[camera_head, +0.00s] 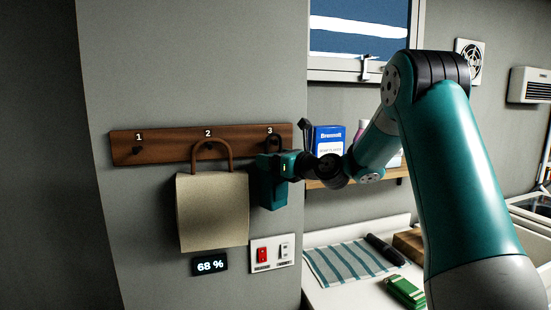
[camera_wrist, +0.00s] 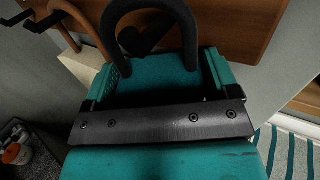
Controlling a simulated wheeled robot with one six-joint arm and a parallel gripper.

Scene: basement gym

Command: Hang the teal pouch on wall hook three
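The teal pouch (camera_head: 272,193) is upright just below hook three on the wooden rail (camera_head: 172,149). Its dark loop handle (camera_head: 274,141) stands up in front of the hook. In the wrist view the handle (camera_wrist: 185,22) arches up and the dark hook (camera_wrist: 135,40) shows through its opening. I cannot tell whether the loop rests on the hook. My gripper (camera_wrist: 165,75) has a finger at each side of the pouch's top (camera_wrist: 158,72) and appears shut on it. In the head view my gripper hides part of the pouch's upper end.
A beige bag (camera_head: 212,212) hangs by a brown handle on hook two, close left of the pouch. Hook one (camera_head: 138,150) is empty. A switch plate (camera_head: 272,254) and a 68 % display (camera_head: 210,264) are below. A shelf with a blue box (camera_head: 328,140) is at right.

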